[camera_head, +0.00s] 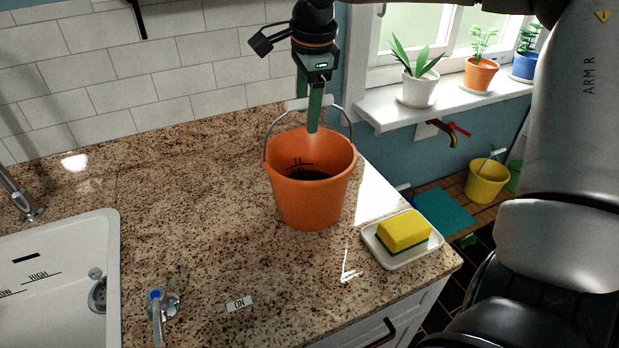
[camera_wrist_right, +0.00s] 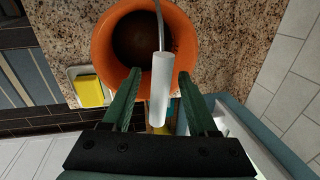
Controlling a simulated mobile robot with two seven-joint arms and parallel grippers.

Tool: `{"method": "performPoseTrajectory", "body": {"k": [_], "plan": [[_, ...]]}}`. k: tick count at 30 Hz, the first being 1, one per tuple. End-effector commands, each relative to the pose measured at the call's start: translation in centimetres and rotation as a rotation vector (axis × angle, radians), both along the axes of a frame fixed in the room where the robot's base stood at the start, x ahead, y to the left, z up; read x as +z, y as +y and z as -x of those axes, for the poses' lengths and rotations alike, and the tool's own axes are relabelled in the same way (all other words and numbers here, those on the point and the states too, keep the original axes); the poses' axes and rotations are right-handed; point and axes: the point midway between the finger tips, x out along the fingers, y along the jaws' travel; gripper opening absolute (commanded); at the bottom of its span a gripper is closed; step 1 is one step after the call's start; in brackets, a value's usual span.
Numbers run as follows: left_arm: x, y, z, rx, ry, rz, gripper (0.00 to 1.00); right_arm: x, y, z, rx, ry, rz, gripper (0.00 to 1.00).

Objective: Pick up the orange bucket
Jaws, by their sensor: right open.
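The orange bucket (camera_head: 308,205) stands upright on the granite counter; its inside is dark at the bottom, with measuring marks on the inner wall. Its wire handle is raised, with a pale cylindrical grip (camera_head: 296,104) at the top. My right gripper (camera_head: 311,128) points down at the handle above the bucket. In the right wrist view its two green fingers (camera_wrist_right: 158,73) are apart, one on each side of the handle grip (camera_wrist_right: 161,90), with gaps visible. The bucket's rim (camera_wrist_right: 102,45) lies beyond the fingers there. My left gripper is not in view.
A yellow sponge (camera_head: 403,232) sits on a white dish (camera_head: 382,252) close to the bucket's right, near the counter edge. A white sink (camera_head: 60,250) and a tap handle (camera_head: 157,310) are at left. Potted plants stand on the windowsill (camera_head: 385,112). The counter left of the bucket is clear.

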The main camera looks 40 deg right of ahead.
Motion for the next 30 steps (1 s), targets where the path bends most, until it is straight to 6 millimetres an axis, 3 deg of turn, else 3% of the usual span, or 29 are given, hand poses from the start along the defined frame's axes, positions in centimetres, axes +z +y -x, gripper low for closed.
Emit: {"method": "performPoseTrajectory", "body": {"k": [4,12,27,30], "plan": [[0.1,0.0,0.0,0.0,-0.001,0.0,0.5,-1.6,-0.1,-0.2,0.001,0.001,0.001,0.59],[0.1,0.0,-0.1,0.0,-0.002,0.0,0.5,-1.8,-0.1,-0.3,0.0,-0.002,0.001,0.58],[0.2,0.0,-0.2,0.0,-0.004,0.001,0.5,-1.8,-0.1,-0.3,0.0,-0.002,0.001,0.02],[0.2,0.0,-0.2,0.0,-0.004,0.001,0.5,-1.7,-0.1,-0.3,0.0,-0.002,0.001,0.0]]}}
